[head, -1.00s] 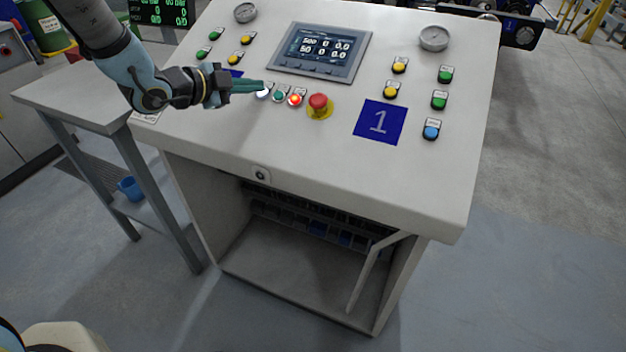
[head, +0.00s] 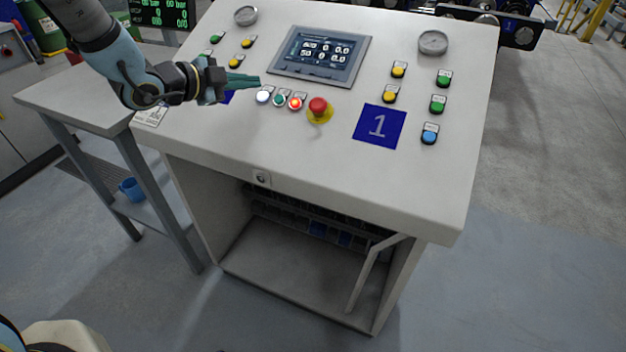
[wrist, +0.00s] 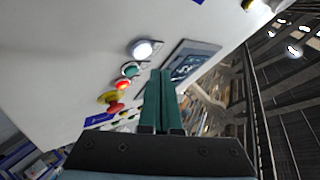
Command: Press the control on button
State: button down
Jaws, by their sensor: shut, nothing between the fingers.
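The control desk (head: 220,130) has a row of small buttons below its screen. A white button (head: 263,96), a green button (head: 280,100) and a glowing red button (head: 296,102) sit side by side. The white button looks lit and also shows bright in the wrist view (wrist: 143,49). The labels are too small to read, so I cannot tell which button is control on. My gripper (head: 258,81) is shut and empty. Its green fingertips are just above and behind the white button in the head view, apparently clear of it. In the wrist view the fingers (wrist: 161,73) point past the row.
A red emergency stop (head: 318,107) on a yellow base is right of the row. The screen (head: 320,52) lies behind. Yellow, green and blue buttons and two gauges sit on the panel's sides. A side table (head: 75,85) stands at left.

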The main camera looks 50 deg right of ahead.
jog(key=shift+s+a+r+p, duration=0.1)
jog(key=shift+a+r+p, duration=0.3)
jog(key=shift+r, duration=0.4)
jog(key=shift+s+a+r+p, duration=0.1)
jog(key=shift+a+r+p, duration=0.15)
jog(key=shift+r+p, duration=0.35)
jog(key=shift+s+a+r+p, duration=0.1)
jog(key=shift+a+r+p, duration=0.25)
jog(key=shift+r, duration=0.6)
